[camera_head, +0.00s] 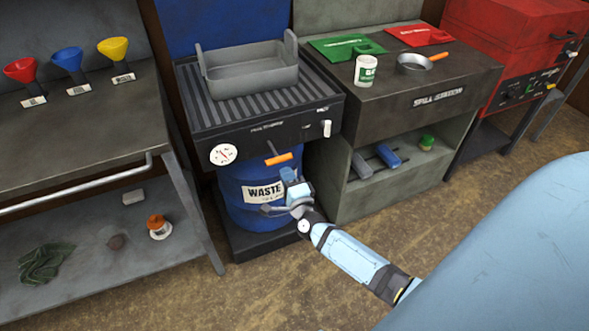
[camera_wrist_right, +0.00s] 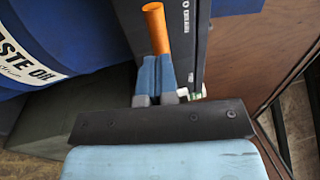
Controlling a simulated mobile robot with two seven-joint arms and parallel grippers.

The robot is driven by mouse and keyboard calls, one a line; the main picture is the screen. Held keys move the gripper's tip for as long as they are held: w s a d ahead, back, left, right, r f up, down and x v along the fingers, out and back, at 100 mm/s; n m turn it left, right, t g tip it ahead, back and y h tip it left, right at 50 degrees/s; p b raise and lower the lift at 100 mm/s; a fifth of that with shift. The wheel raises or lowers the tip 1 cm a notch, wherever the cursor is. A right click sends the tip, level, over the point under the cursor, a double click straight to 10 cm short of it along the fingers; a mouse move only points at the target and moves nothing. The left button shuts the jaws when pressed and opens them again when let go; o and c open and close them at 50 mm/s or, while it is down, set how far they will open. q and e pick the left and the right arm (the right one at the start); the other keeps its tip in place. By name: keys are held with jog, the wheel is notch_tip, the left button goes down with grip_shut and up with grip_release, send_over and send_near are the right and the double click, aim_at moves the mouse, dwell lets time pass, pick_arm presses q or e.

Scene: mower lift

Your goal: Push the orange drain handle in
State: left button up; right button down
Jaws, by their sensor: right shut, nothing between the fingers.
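The orange drain handle (camera_head: 279,160) sticks out on a thin stem below the front of the grill-like drain unit (camera_head: 272,130), above the blue waste oil drum (camera_head: 238,200). In the right wrist view the handle (camera_wrist_right: 154,25) is an orange cylinder straight beyond my fingertips. My right gripper (camera_head: 288,174) is shut and empty, just below and right of the handle in the head view. In the right wrist view its blue fingers (camera_wrist_right: 157,62) are together, with the tips at the handle's near end. I cannot tell whether they touch it. My left gripper is not in view.
A grey pan (camera_head: 250,77) sits on the ribbed top of the drain unit. A round gauge (camera_head: 223,154) and a white switch (camera_head: 326,128) are on its front. A workbench (camera_head: 80,150) stands left, and a dark cabinet (camera_head: 400,110) stands right. The floor in front is clear.

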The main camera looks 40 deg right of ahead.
aim_at(277, 156)
jog(key=shift+x, duration=1.2)
